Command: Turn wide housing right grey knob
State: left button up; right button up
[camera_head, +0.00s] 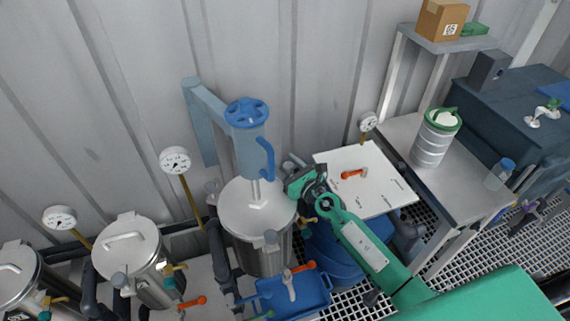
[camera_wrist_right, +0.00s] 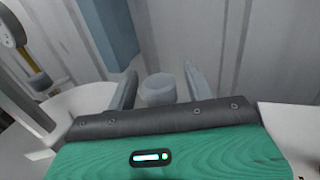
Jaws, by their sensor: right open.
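The wide housing (camera_head: 262,250) is a steel vessel with a pale lid at the middle of the head view. My right gripper (camera_head: 291,164) reaches in from the lower right, at the housing's far right side. In the right wrist view, a round grey knob (camera_wrist_right: 160,88) stands between the two separated grey fingers of my right gripper (camera_wrist_right: 160,84). I see a gap on each side of the knob, so the gripper is open around or just short of it. In the head view the gripper mostly hides this knob. My left gripper is out of view.
A blue jug-like unit (camera_head: 250,150) hangs over the housing. A white panel (camera_head: 385,195) with an orange handle lies right of my gripper. Smaller steel vessels (camera_head: 130,250) and a gauge (camera_head: 175,160) are at the left. A bench (camera_head: 465,185) stands at the right.

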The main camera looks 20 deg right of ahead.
jog(key=shift+w+a, duration=0.1)
jog(key=shift+w, duration=0.2)
jog(key=shift+c, duration=0.4)
